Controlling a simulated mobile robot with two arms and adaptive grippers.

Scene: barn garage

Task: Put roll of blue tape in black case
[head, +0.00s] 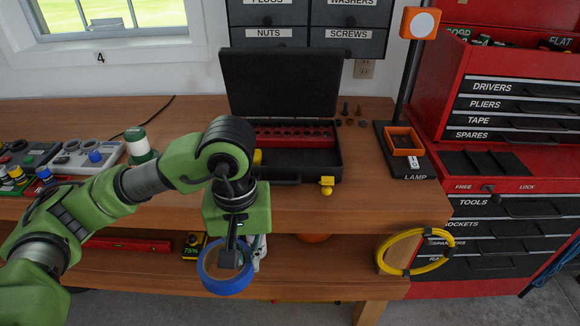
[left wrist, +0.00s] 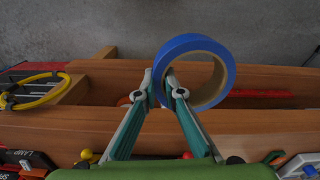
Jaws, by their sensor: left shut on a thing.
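The roll of blue tape (head: 226,283) hangs in front of the workbench's front edge in the head view. My left gripper (head: 232,255) is shut on the roll's rim. In the left wrist view, the roll (left wrist: 223,57) sits at the tips of my left gripper (left wrist: 158,90), with one finger inside its ring. The black case (head: 281,80) stands open on the bench, its lid upright at the back. A red strip with sockets lies along the rear of its tray, and the front part looks mostly empty. My left arm hides the case's left side. My right gripper is not in view.
The workbench (head: 372,205) has a lower shelf (head: 330,258). A yellow cable coil (head: 415,252) hangs at its right front. A lamp with an orange tray (head: 403,142) stands right of the case, beside a red tool chest (head: 432,85). Electrical parts lie at the left.

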